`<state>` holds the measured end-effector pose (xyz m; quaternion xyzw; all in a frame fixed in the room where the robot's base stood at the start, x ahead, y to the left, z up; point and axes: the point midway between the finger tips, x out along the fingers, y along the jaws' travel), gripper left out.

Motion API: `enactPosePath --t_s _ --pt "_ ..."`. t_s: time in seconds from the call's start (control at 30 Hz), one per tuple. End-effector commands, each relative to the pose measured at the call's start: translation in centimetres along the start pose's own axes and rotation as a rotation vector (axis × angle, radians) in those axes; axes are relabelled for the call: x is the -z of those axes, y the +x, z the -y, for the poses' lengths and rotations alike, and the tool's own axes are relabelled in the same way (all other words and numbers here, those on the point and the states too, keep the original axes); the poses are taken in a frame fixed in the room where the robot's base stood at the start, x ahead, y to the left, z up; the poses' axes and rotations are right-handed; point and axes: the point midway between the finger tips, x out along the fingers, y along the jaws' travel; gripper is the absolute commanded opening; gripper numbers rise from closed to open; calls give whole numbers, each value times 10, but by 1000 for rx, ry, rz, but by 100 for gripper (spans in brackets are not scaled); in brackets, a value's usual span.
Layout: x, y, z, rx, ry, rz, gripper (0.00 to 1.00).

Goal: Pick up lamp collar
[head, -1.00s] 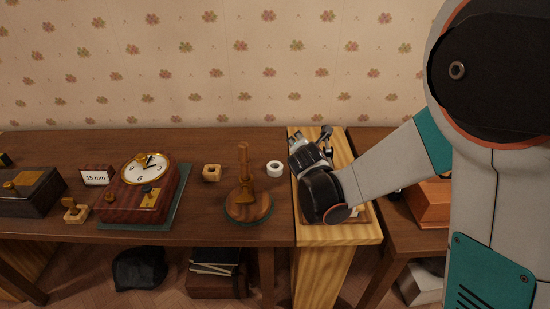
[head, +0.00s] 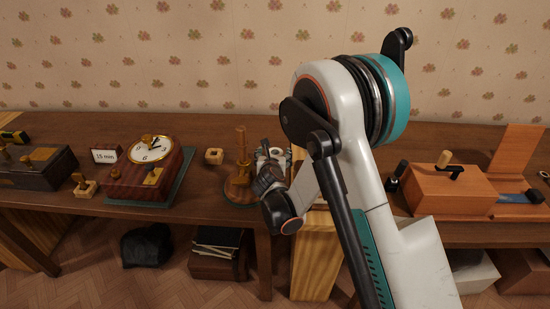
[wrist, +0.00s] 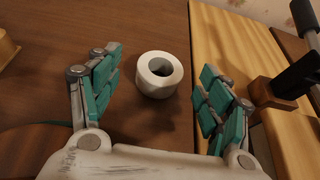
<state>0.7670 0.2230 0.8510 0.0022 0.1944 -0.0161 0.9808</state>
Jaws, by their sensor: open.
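The lamp collar, which I take to be the white ring (wrist: 160,74), lies flat on the dark wooden desk in the wrist view, its round hole facing up. My gripper (wrist: 158,84) is open, with one teal-padded finger on each side of the ring and a gap to both. The ring is between the fingers, a little toward their tips; I cannot tell the exact height above it. In the head view my gripper (head: 272,155) is beside the wooden post stand (head: 241,170), and it hides the ring there.
The post stand is close to the gripper's left. A small wooden block with a hole (head: 214,156) stands behind it. A clock on a red-brown box (head: 146,178) is further left. A light wooden stand (head: 316,245) is right of the ring, and a brown wooden box (head: 450,190) stands further right.

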Motion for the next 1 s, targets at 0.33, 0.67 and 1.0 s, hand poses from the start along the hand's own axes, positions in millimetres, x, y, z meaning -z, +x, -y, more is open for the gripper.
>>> enactPosePath --t_s 0.33,0.67,1.0 --pt "3 40 2 1 1 -1 72" --pt "2 39 2 1 2 -1 33" --pt "2 39 2 1 2 -1 23"
